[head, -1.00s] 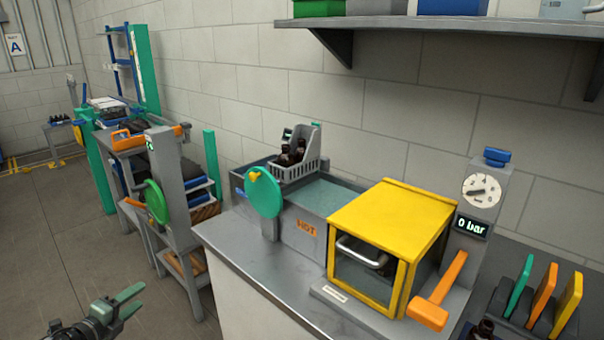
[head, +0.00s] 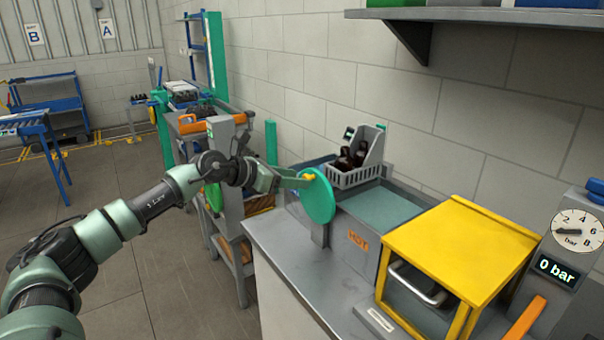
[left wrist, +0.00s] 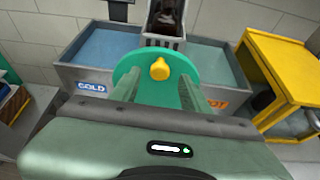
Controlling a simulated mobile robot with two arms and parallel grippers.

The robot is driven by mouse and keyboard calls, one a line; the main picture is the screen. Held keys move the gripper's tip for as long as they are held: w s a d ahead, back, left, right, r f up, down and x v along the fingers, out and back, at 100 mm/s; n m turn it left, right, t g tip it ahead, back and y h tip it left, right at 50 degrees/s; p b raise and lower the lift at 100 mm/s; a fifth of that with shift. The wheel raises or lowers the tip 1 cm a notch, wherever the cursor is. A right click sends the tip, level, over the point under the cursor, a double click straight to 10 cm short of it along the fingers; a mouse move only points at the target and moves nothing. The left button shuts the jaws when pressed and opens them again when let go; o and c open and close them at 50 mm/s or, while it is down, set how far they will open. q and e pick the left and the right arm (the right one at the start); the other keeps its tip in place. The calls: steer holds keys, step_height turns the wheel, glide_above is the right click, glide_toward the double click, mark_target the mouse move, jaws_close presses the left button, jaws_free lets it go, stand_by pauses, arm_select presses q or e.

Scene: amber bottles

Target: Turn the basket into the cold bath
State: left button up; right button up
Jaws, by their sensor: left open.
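The grey slotted basket (head: 352,179) holds dark amber bottles (head: 352,155) and stands upright at the back of the twin bath. In the left wrist view the basket (left wrist: 163,42) sits between the cold bath (left wrist: 100,48), with a COLD label, and the hot bath (left wrist: 213,66). A green disc (head: 318,203) with a yellow knob (head: 309,176) stands in front. My left gripper (head: 298,181) is open at the disc. In the left wrist view its fingers point at the knob, one to each side; contact cannot be told. My right gripper is out of view.
A yellow-framed box (head: 460,240) with a metal handle stands right of the hot bath, beside a gauge post (head: 570,245) reading 0 bar. A shelf (head: 480,15) overhangs the bench. Open floor (head: 130,240) lies left.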

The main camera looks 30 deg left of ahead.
arm_select(q)
steer(key=shift+x, duration=0.85)
steer(key=shift+w, duration=0.1)
jaws_close()
stand_by(0.7)
